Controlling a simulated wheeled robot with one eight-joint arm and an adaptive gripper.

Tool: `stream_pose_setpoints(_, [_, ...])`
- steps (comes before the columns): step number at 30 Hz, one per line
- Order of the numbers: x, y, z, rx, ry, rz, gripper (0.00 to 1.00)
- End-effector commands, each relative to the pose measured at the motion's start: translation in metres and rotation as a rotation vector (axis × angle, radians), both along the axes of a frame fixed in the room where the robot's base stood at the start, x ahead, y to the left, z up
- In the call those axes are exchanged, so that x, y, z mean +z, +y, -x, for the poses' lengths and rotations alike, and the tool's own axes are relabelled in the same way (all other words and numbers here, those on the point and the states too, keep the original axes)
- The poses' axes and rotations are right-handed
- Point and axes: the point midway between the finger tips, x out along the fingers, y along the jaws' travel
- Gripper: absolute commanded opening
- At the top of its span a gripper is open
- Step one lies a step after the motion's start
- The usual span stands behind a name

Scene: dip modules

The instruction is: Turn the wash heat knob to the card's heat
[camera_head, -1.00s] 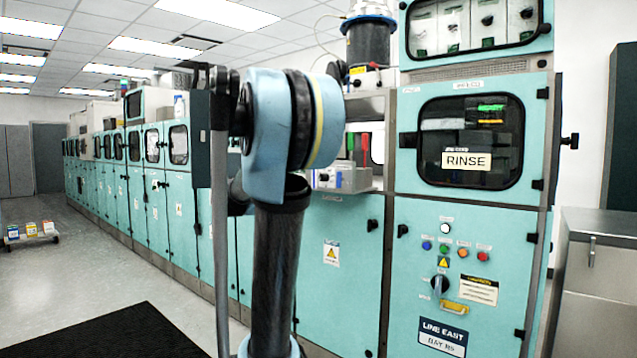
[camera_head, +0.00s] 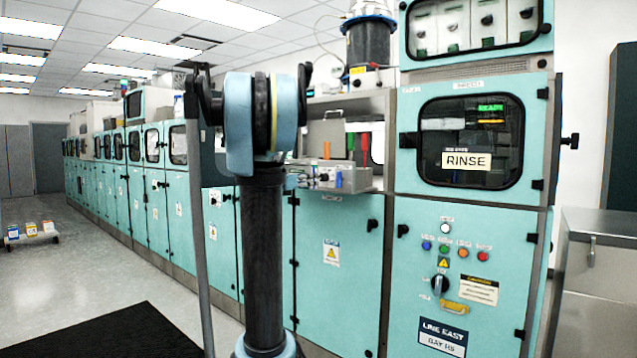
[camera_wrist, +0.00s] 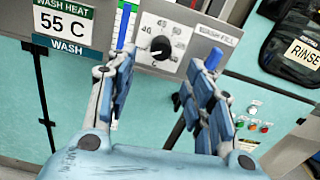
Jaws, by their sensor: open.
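The card (camera_wrist: 66,27) in the wrist view reads "WASH HEAT 55 C WASH". My gripper (camera_wrist: 169,43) is open and empty, with one blue-tipped finger on each side of the knob in the picture. I cannot tell its distance from the knob, and no touch shows. In the head view, the grey control box (camera_head: 325,178) sits on a shelf right of my arm; my gripper is not clear there.
A teal rinse cabinet (camera_head: 470,240) stands right of the shelf, with coloured buttons and a black selector (camera_head: 440,285). A "RINSE" sign (camera_head: 466,161) hangs on its window. A metal cabinet (camera_head: 590,280) is at far right.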

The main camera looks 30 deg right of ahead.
Motion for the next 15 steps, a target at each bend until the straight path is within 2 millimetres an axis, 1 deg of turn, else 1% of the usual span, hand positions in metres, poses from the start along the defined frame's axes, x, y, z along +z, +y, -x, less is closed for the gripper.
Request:
stream_pose_setpoints(1, [0.0, -0.01, -0.003, -0.003, 0.0, 0.0, 0.48])
stream_pose_setpoints(9, [0.0, -0.052, -0.02, -0.003, 0.0, 0.0, 0.48])
stream_pose_setpoints(15, [0.0, -0.072, -0.029, -0.001, -0.001, 0.0, 0.48])
